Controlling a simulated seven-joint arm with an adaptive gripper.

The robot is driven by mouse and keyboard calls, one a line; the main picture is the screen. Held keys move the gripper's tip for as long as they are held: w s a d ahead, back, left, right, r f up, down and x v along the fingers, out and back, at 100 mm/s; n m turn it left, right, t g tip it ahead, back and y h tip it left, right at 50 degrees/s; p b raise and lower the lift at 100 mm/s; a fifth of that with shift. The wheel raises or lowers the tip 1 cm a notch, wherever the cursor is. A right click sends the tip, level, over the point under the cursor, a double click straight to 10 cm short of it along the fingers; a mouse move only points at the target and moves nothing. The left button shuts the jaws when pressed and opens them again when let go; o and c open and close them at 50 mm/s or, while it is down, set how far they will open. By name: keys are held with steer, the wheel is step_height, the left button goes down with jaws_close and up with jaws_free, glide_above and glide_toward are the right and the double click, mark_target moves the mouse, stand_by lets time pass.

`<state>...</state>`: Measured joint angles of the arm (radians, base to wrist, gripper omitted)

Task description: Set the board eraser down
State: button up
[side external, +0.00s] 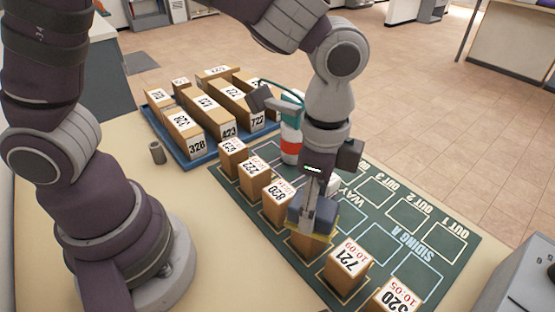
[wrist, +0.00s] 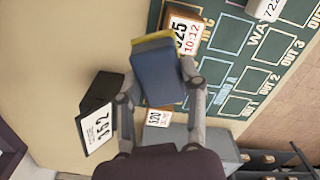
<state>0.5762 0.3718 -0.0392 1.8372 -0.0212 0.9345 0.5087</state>
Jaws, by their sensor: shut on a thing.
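The board eraser, a blue block with a yellow layer, is held in my gripper (side external: 318,200) over the row of wooden blocks on the green mat (side external: 385,240). In the wrist view the eraser (wrist: 157,75) sits between my two fingers, with its yellow edge at the far side. A wooden block (side external: 306,247) stands under or just behind the eraser in the side view and is partly hidden. I cannot tell whether the eraser touches it. In the wrist view a block with a red-and-black label (wrist: 185,35) shows just beyond the eraser.
Numbered blocks stand along the mat, among them 721 (side external: 348,266) and 820 (side external: 279,202). A blue tray (side external: 196,166) holds several longer blocks. A bottle with a red band (side external: 290,143) stands behind my gripper. A small grey cylinder (side external: 157,152) stands on bare tabletop (side external: 85,190).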

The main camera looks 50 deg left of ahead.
mark_target(293, 301)
steer(key=s+d+f+m, duration=0.1)
steer(key=f, duration=0.2)
steer(key=s+d+f+m, duration=0.1)
steer(key=s+f+m, duration=0.1)
steer(key=f, duration=0.1)
steer(key=s+d+f+m, duration=0.1)
steer(key=s+f+m, duration=0.1)
steer(key=f, duration=0.2)
steer(key=shift+s+d, duration=0.2)
steer(key=shift+s, duration=0.05)
steer(key=shift+f, duration=0.15)
steer(key=o, duration=1.1)
steer(key=shift+o, duration=0.2)
